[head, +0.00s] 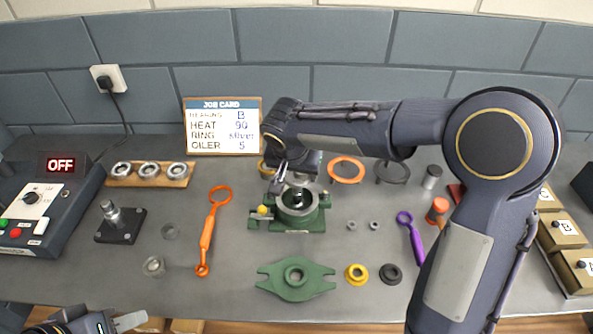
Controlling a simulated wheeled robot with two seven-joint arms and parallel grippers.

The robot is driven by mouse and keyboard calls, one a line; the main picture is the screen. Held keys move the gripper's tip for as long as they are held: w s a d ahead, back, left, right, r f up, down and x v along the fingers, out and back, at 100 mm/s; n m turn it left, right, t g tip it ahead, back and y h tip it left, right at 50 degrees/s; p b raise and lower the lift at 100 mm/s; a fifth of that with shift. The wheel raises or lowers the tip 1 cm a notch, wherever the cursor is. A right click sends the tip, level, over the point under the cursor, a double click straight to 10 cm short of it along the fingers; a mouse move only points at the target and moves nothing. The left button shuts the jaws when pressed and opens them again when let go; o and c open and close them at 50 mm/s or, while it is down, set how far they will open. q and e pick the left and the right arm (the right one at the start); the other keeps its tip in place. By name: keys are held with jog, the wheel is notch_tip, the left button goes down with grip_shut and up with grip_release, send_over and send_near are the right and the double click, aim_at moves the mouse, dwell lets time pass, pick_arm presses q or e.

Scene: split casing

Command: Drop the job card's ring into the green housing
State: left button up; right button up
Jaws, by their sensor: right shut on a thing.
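The job card (222,127) at the back reads bearing B, heat 90, ring silver, oiler 5. The green housing (298,222) stands mid-table, its round bore facing up. My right gripper (287,183) points down over it, shut on what looks like a silver ring (312,187). The ring is at the housing's mouth and partly hidden by the fingers; I cannot tell whether it rests in the bore. My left gripper (127,321) is at the bottom left edge, largely cut off, away from the housing.
A green cover (295,288) lies in front of the housing. An orange tool (207,236) is left, a purple tool (415,240) right. A control box (45,215) reads OFF.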

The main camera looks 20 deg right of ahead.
aim_at(297, 190)
jog(key=shift+f, duration=0.1)
jog(key=shift+f+b, duration=3.1)
jog(key=shift+b, duration=0.25)
jog(key=shift+f+b, duration=0.1)
jog(key=shift+b, duration=0.2)
jog(key=o, duration=1.2)
jog(key=shift+c, duration=0.2)
notch_tip(297, 190, up, 13)
jog(key=p, duration=0.8)
jog(key=shift+p, duration=0.4)
